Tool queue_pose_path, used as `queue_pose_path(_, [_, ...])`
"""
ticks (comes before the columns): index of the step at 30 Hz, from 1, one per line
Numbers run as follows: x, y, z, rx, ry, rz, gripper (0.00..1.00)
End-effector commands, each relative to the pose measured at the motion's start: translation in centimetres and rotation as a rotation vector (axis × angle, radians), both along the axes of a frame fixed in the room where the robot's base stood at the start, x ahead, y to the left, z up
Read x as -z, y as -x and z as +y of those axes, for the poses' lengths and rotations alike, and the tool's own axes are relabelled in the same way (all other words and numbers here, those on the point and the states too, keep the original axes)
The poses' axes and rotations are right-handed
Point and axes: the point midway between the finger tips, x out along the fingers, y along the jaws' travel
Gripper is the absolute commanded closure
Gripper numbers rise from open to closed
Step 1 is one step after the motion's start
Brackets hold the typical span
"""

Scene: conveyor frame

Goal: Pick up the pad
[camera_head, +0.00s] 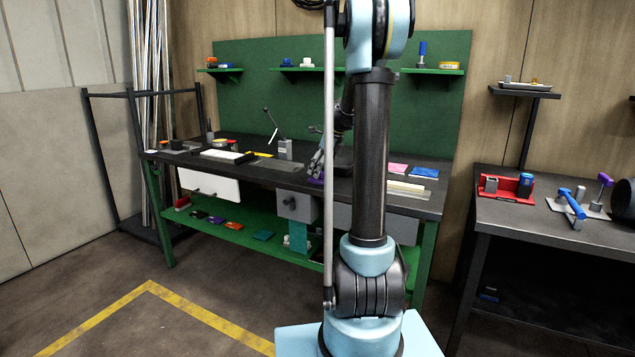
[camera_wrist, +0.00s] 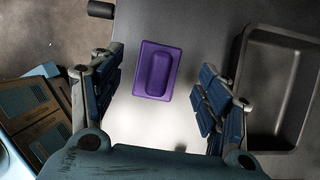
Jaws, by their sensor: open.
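A purple pad (camera_wrist: 157,70) with a raised rounded middle lies flat on the dark worktop, near its edge. In the head view only a small purple patch (camera_head: 316,181) of it shows below the fingers. My gripper (camera_wrist: 160,84) is open and empty above the pad, with one set of blue-padded fingers on each side and clear gaps to it. In the head view my gripper (camera_head: 317,165) points down over the front of the bench, partly hidden by my arm.
A grey open bin (camera_wrist: 280,90) stands right of the pad, close to the right fingers. A dark knob (camera_wrist: 101,9) sticks out at the worktop's edge. Brown boxes (camera_wrist: 32,110) lie lower at left.

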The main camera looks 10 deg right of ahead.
Motion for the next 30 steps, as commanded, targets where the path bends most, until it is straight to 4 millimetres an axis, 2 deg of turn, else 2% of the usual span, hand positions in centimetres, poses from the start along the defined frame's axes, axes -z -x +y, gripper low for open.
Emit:
queue_pose_path(6, [2.2, -0.6, 0.7, -0.001, 0.000, 0.000, 0.31])
queue_pose_path(14, [2.5, -0.7, 0.8, 0.000, 0.000, 0.000, 0.31])
queue_pose_path(15, [2.5, -0.7, 0.8, 0.000, 0.000, 0.000, 0.33])
queue_pose_path(21, [2.4, -0.7, 0.8, 0.000, 0.000, 0.000, 0.78])
queue_pose_path(30, [2.4, -0.7, 0.8, 0.000, 0.000, 0.000, 0.79])
